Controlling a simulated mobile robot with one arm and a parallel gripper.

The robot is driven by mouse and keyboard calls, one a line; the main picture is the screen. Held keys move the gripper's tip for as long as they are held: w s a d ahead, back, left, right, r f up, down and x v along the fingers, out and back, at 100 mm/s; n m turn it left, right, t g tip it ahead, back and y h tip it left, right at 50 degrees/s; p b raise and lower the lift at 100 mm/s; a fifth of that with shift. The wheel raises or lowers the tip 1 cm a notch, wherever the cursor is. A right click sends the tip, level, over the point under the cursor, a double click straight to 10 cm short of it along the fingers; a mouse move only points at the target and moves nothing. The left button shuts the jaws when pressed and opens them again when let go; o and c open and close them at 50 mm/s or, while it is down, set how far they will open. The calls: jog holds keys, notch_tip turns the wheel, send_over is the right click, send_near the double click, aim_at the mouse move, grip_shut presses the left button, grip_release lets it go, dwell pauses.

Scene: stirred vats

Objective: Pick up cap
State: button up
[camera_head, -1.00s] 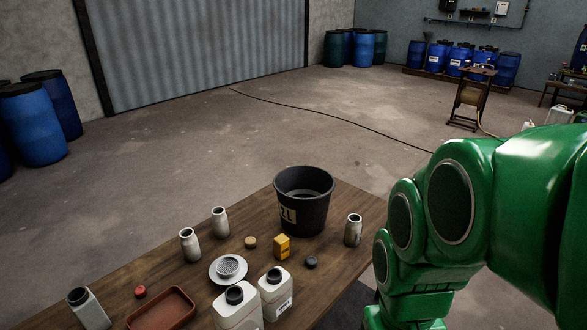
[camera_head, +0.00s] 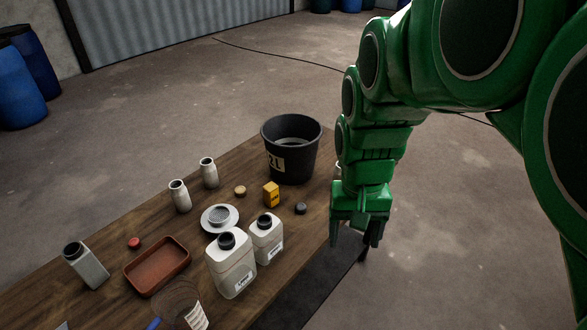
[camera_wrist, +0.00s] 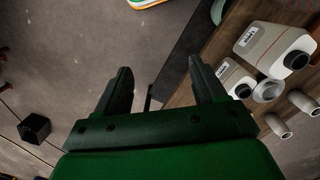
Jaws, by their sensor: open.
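Three small round lids that could be the cap lie on the wooden table (camera_head: 215,290) in the head view: a black one (camera_head: 301,208) near the right edge, a tan one (camera_head: 240,191) by the yellow box, and a red one (camera_head: 134,243) at the left. My gripper (camera_head: 354,243) points down at the table's right edge, to the right of the black lid and apart from it. In the wrist view its two fingers (camera_wrist: 162,75) are spread with nothing between them. No loose lid is clear in the wrist view.
A black bucket (camera_head: 290,150), yellow box (camera_head: 271,195), two white jugs (camera_head: 231,268) (camera_head: 266,240), strainer (camera_head: 219,217), brown tray (camera_head: 157,268) and several bottles (camera_head: 180,197) stand on the table. Clear table lies around the black lid. Open floor (camera_head: 440,240) lies to the right.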

jog(key=w+a+f+m, duration=0.1)
jog(key=w+f, duration=0.2)
jog(key=w, duration=0.6)
jog(key=w+a+f+m, duration=0.1)
jog(key=w+f, duration=0.2)
jog(key=w, duration=0.6)
jog(key=m+t, duration=0.1)
jog(key=m, duration=0.2)
send_near(301, 206)
jog(key=shift+s+d+f, duration=0.15)
jog(key=shift+s, duration=0.15)
jog(key=shift+w+f, duration=0.3)
jog(key=shift+f, duration=3.95)
jog(key=shift+c, duration=0.2)
jog(key=c, duration=1.1)
